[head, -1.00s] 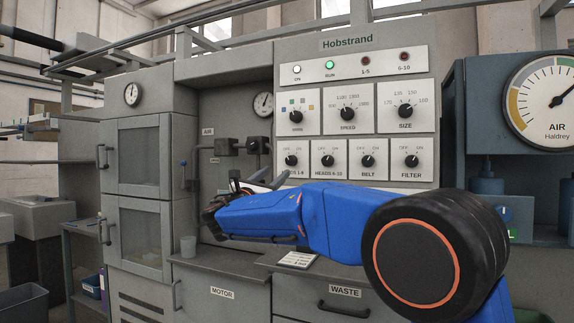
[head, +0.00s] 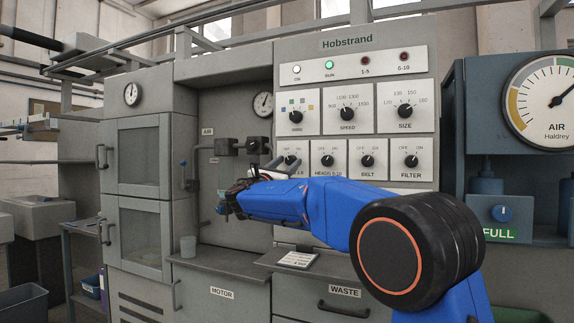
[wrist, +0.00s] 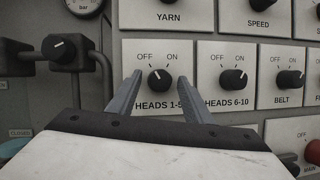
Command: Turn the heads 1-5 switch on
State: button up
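The heads 1-5 switch (wrist: 160,78) is a black knob on a white plate, with OFF at upper left and ON at upper right. Its white mark points up and left, toward OFF. In the head view the switch (head: 291,160) shows just above my arm, its label partly covered. My gripper (wrist: 160,76) is open, one finger on each side of the knob in the wrist view. I cannot tell whether the fingers touch the plate. In the head view my gripper (head: 272,166) is at the lower left of the panel. The red 1-5 lamp (head: 365,57) looks dark.
The heads 6-10 knob (wrist: 233,79) and belt knob (wrist: 290,80) sit to the right. A pipe valve (wrist: 66,50) is close on the left. The yarn knob (head: 296,117) is above. A grey ledge (head: 215,258) lies below; the green run lamp (head: 329,65) is lit.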

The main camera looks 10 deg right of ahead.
jog(key=c, duration=0.9)
jog(key=shift+o, duration=0.2)
jog(key=shift+m, duration=0.4)
jog(key=m+g+h, duration=0.1)
jog(key=m, duration=0.2)
jog(key=m+g, duration=0.2)
jog(key=m, duration=0.2)
jog(key=shift+w+a+r+h, duration=0.1)
jog(key=shift+a+h, duration=0.05)
jog(key=shift+h, duration=0.25)
jog(key=m+g, duration=0.1)
jog(key=m, duration=0.2)
jog(key=m+g, duration=0.2)
jog(key=m, duration=0.2)
jog(key=shift+r+y, duration=0.15)
jog(key=shift+y, duration=0.15)
jog(key=shift+m+g, duration=0.4)
jog(key=o, duration=1)
jog(key=shift+o, duration=0.2)
